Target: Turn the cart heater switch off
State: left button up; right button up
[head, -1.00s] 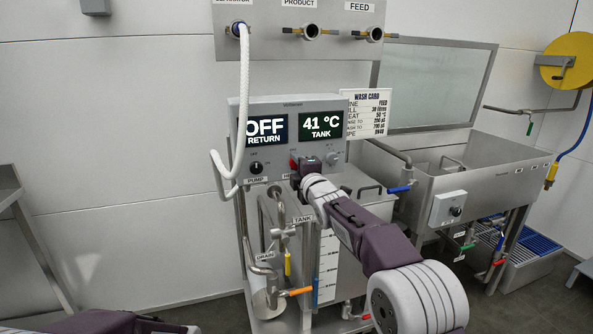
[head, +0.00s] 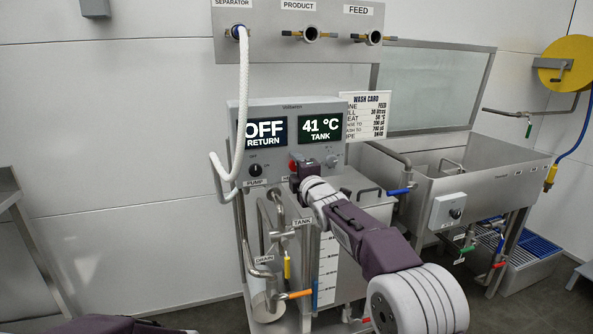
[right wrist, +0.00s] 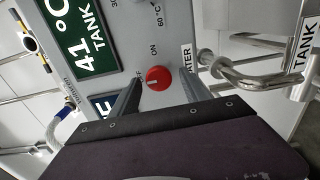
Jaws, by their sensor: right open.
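The cart's grey control box (head: 330,106) stands in the middle of the head view, with an OFF return display and a 41 °C tank display. The heater switch is a red round knob (right wrist: 158,78) with a pale mark, near an ON label; the label beside it is partly covered. The knob also shows in the head view (head: 292,164), beside my gripper. My right gripper (right wrist: 162,84) is open, with one finger on each side of the knob; I cannot tell whether they touch it. Only a purple part of my left arm shows at the bottom left; its jaws cannot be made out.
A black pump knob (head: 256,170) is left of the heater knob, and a grey dial (head: 332,160) is right. A white hose (head: 243,100) hangs at the box's left. Pipes and valves sit below. A steel sink (head: 480,185) stands to the right.

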jog(key=b+v, duration=0.1)
jog(key=v, duration=0.8)
